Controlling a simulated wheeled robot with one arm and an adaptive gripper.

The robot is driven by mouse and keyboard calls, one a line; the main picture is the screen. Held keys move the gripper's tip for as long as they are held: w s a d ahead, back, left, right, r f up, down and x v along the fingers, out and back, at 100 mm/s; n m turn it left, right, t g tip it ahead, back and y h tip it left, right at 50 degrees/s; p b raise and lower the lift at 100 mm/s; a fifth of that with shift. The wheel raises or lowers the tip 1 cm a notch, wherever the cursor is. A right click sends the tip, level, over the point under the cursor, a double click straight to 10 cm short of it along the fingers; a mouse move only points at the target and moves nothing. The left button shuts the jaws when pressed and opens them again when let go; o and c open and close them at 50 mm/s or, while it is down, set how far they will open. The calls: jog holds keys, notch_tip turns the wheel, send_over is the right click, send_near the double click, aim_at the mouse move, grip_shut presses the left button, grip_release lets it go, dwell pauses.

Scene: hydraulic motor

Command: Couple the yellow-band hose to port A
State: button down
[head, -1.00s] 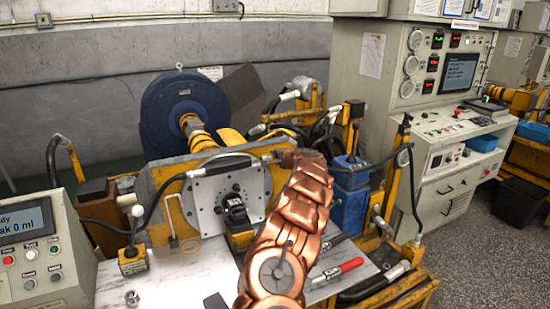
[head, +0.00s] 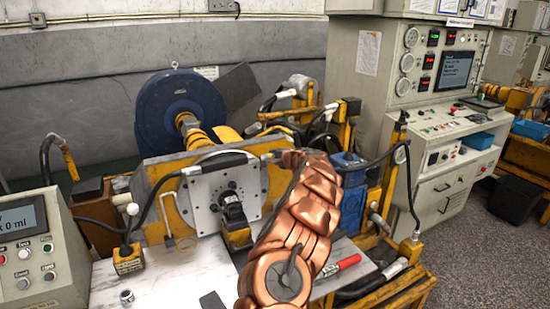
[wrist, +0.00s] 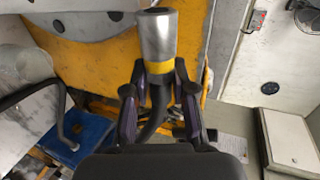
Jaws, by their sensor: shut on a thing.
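The yellow-band hose shows in the wrist view with a bright metal end fitting (wrist: 157,35), a yellow band (wrist: 158,68) below it and a dark hose running down. My gripper (wrist: 155,78) is shut around it near the band, with the metal end pointing up in the picture. In the head view my copper arm reaches toward the yellow frame and hides the fingers. I cannot make out a port A label.
A yellow frame (head: 165,185) surrounds the plate. A red marker (head: 340,266), a nut (head: 127,296) and a yellow block (head: 129,260) are on the bench. A control box (head: 30,240) stands left; a tall console (head: 405,100) stands right.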

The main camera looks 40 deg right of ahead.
aim_at(250, 194)
notch_tip(250, 194, down, 16)
jog(key=b, duration=1.5)
jog(key=shift+r, duration=0.25)
jog(key=shift+a, duration=0.1)
jog(key=shift+w+a+b, duration=0.45)
jog(key=shift+a+b, duration=0.15)
jog(key=shift+a, duration=0.65)
jog(key=shift+w+a+b, duration=0.45)
jog(key=shift+a+b, duration=0.15)
jog(key=shift+a, duration=0.65)
jog(key=shift+w+a+b, duration=0.45)
jog(key=shift+a+b, duration=0.15)
jog(key=shift+a, duration=0.65)
jog(key=shift+w+a+b, duration=0.3)
jog(key=shift+a+b, duration=0.2)
jog(key=shift+a, duration=0.45)
jog(key=c, duration=0.9)
grip_release()
